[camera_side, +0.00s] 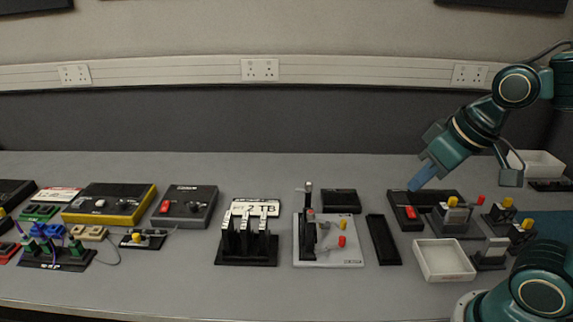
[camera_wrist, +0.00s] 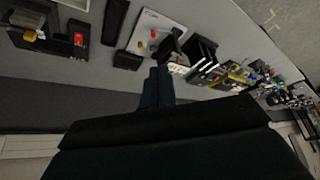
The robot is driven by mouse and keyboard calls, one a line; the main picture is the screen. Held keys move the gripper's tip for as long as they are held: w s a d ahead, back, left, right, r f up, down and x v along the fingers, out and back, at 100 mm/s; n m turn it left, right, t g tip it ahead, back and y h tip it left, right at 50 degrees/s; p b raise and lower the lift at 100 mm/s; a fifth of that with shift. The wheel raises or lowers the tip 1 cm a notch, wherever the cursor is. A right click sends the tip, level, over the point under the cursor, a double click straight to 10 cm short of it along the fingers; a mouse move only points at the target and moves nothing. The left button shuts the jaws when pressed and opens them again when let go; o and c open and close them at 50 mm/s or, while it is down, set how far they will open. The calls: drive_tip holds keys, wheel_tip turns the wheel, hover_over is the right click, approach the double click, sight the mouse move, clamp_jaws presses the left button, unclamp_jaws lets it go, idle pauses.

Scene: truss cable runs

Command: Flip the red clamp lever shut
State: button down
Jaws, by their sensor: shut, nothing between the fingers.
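A pale plate (camera_side: 305,258) near the middle of the bench bears a black upright post (camera_side: 308,215) and small levers with a red tip (camera_side: 341,241) and an orange-yellow tip (camera_side: 342,224). A second red-tipped lever (camera_side: 480,199) is among the dark fixtures at the right. I cannot tell for certain which is the clamp lever. My gripper (camera_side: 419,180) has blue fingers, shut and empty, above the black box with a red switch (camera_side: 410,212). In the wrist view the shut fingers (camera_wrist: 158,82) point toward the plate (camera_wrist: 165,20), whose red tip (camera_wrist: 153,34) shows small.
A white open tray (camera_side: 444,274) lies in front of the right fixtures. A black narrow tray (camera_side: 383,240) lies right of the plate. A row of black levers with white tops (camera_side: 246,243) stands left of the plate.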

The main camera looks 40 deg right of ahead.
drive_tip(key=shift+n, duration=0.3)
drive_tip(key=s, duration=0.1)
drive_tip(key=s+r, duration=0.1)
drive_tip(key=s, duration=0.2)
drive_tip(key=shift+a+r, duration=0.25)
drive_tip(key=c, duration=1.4)
unclamp_jaws()
drive_tip(key=shift+w, duration=0.15)
drive_tip(key=shift+o, duration=0.2)
drive_tip(key=shift+w+n, duration=0.3)
drive_tip(key=shift+w, duration=0.2)
drive_tip(key=n+g, duration=0.5)
drive_tip(key=n, duration=0.6)
hover_over(342, 238)
wheel_tip(342, 238, down, 14)
drive_tip(key=shift+d+f, duration=0.1)
drive_tip(key=shift+f, duration=0.05)
drive_tip(key=shift+f, duration=0.1)
drive_tip(key=shift+f, duration=6.8)
